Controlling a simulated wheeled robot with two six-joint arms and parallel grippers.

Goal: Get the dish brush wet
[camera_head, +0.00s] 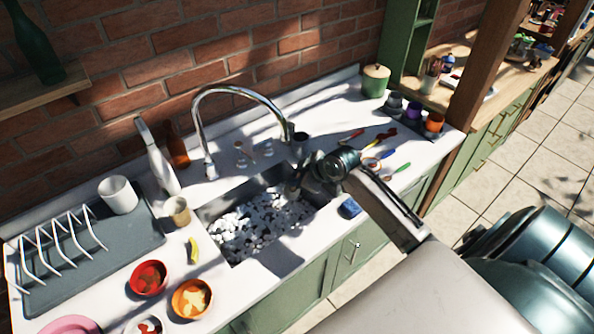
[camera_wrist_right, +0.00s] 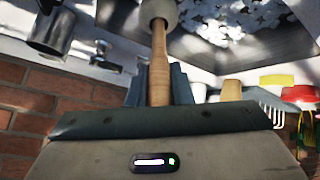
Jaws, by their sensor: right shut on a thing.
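My right gripper (camera_head: 305,180) is over the right end of the sink (camera_head: 206,217), which holds water covered in white foam. In the right wrist view the gripper (camera_wrist_right: 155,95) is shut on the wooden handle (camera_wrist_right: 160,55) of the dish brush. A pale, rounded part (camera_wrist_right: 158,12) of the brush shows at the top edge of that view; the bristles are out of sight. In the head view the gripper hides most of the brush, and I cannot tell whether it touches the water. My left gripper is not in view.
A curved chrome faucet (camera_head: 240,90) rises behind the sink. A blue sponge (camera_head: 350,208) lies at the front right. A red bowl (camera_head: 148,277) and an orange bowl (camera_head: 191,298) stand front left. A white rack (camera_head: 60,240) is on a grey tray at left.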

